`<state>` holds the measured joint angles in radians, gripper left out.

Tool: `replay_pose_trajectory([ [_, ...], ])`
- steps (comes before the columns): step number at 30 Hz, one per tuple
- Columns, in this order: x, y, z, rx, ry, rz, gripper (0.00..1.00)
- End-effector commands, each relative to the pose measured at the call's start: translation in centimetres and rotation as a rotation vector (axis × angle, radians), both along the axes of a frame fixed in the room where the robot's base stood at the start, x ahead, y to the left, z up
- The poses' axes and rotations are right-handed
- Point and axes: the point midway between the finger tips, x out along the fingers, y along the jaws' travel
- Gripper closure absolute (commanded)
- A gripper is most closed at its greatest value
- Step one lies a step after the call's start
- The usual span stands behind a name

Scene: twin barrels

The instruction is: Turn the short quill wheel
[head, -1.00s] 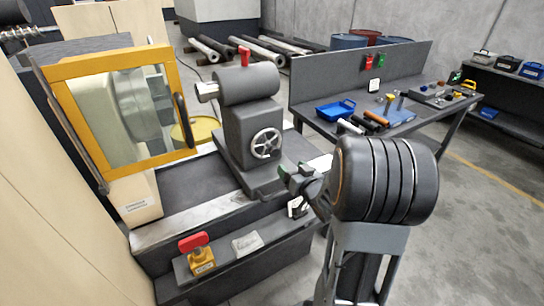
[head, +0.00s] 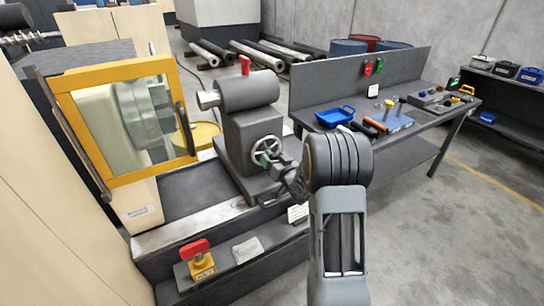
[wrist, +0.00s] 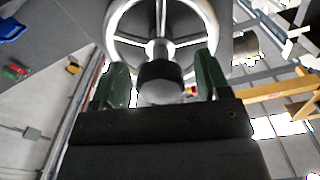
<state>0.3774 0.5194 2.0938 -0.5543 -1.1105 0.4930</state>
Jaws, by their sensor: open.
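The quill wheel (head: 266,149) is a light metal spoked handwheel on the side of the grey tailstock (head: 250,125). In the wrist view the wheel (wrist: 170,42) fills the top, with spokes meeting at its middle. A dark hub with a rounded grey end (wrist: 160,88) sticks out toward the camera. My gripper (head: 268,159) is at the wheel's lower front in the head view and covers part of its rim. In the wrist view my gripper (wrist: 161,82) is open, with one green finger on each side of the hub. Gaps show beside the hub; contact with the wheel cannot be told.
A yellow-framed door (head: 130,115) stands open at the left. A red-topped yellow switch box (head: 199,262) sits on the front ledge. A red lever (head: 245,65) tops the tailstock. A workbench (head: 415,135) with a blue tray (head: 335,116) and tools is at the right; floor beside it is clear.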

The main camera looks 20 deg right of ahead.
Motion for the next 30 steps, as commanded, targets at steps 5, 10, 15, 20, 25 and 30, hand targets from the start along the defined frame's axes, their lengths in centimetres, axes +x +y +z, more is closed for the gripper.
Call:
replay_pose_trajectory([
  [5, 1.03, 0.19, -0.01, 0.001, 0.001, 0.001, 0.31],
  [10, 1.26, 0.19, -0.02, 0.000, 0.000, 0.000, 0.31],
  [15, 1.24, 0.18, -0.02, 0.000, 0.000, 0.000, 0.31],
  [20, 1.23, 0.18, -0.02, 0.000, 0.000, 0.000, 0.46],
  [25, 1.22, 0.18, -0.02, 0.000, 0.000, 0.000, 0.62],
  [30, 1.22, 0.19, -0.02, 0.000, 0.000, 0.000, 0.79],
])
